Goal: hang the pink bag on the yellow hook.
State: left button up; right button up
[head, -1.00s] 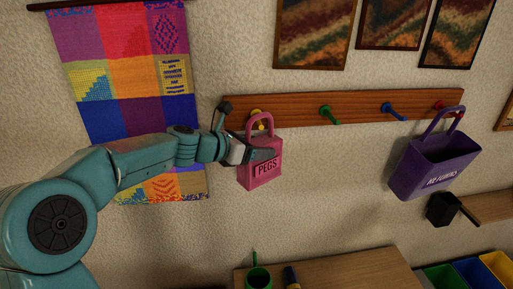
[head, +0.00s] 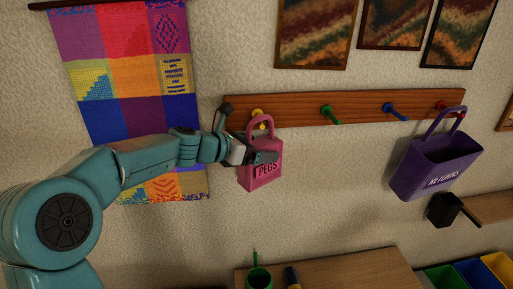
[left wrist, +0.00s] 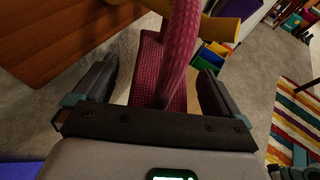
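The pink bag (head: 260,178), marked PEGS, hangs upright just below the yellow hook (head: 257,113). Its handle loop overlaps the hook in the head view. In the left wrist view the pink handle (left wrist: 181,50) crosses in front of the yellow hook (left wrist: 222,28); the hook shows on both sides of it. My left gripper (head: 258,157) is at the bag's upper part. In the left wrist view its fingers (left wrist: 155,88) are spread apart, with the handle between them and gaps at both sides. My right gripper is not in view.
The wooden rail (head: 290,110) also carries a green hook (head: 329,115), a blue hook (head: 395,112) and a red hook. A purple bag (head: 432,168) hangs at the right. A patterned cloth (head: 130,60) hangs behind my left arm. A wooden surface (head: 345,270) is below.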

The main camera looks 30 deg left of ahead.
pick_arm(q)
jog(key=shift+s+a, duration=0.15)
jog(key=b+v, duration=0.2)
jog(key=v, duration=1.4)
jog(key=shift+r, duration=0.15)
